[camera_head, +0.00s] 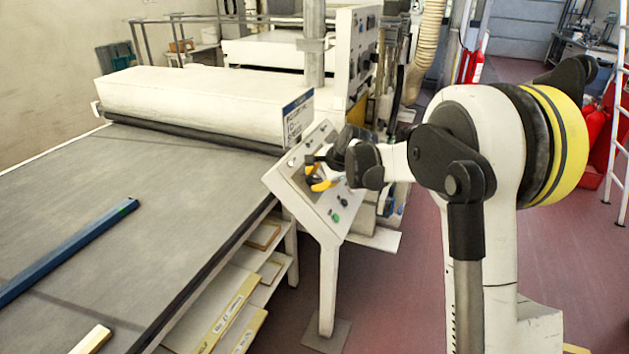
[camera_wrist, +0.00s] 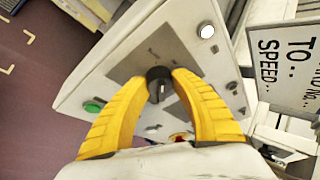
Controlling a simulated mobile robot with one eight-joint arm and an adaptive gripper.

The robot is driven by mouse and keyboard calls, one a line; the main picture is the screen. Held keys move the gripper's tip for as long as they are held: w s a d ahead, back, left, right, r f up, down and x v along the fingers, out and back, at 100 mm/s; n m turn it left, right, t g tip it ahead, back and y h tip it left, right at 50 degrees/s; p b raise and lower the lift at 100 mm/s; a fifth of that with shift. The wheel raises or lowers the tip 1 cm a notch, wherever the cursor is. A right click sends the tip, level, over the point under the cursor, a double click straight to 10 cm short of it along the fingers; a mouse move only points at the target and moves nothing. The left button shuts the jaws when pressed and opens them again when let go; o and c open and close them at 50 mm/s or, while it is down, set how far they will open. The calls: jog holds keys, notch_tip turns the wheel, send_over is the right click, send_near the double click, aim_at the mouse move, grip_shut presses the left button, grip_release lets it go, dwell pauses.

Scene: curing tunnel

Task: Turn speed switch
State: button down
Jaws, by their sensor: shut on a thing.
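The speed switch (camera_wrist: 158,82) is a dark round knob on the slanted control panel (camera_wrist: 110,62). In the wrist view my gripper (camera_wrist: 160,80) has its two yellow fingers on either side of the knob, with the tips closed on it. In the head view my gripper (camera_head: 318,178) is at the panel face, and my arm's end comes in from the right. The knob itself is hidden behind the gripper there. The exact setting of the knob cannot be read.
A green button (camera_wrist: 94,105) and a white round button (camera_wrist: 207,31) sit on the panel near the fingers. A sign (camera_wrist: 285,65) stands at the right in the wrist view. The conveyor table (camera_head: 130,200) lies left of the panel, with a blue bar (camera_head: 70,250) on it.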

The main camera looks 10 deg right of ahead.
jog(key=shift+s+f+n+t, duration=0.1)
jog(key=shift+n+t, duration=0.2)
jog(key=shift+n, duration=0.5)
jog(key=c, duration=1)
grip_release()
jog(key=v, duration=1.2)
jog(key=shift+d, duration=0.25)
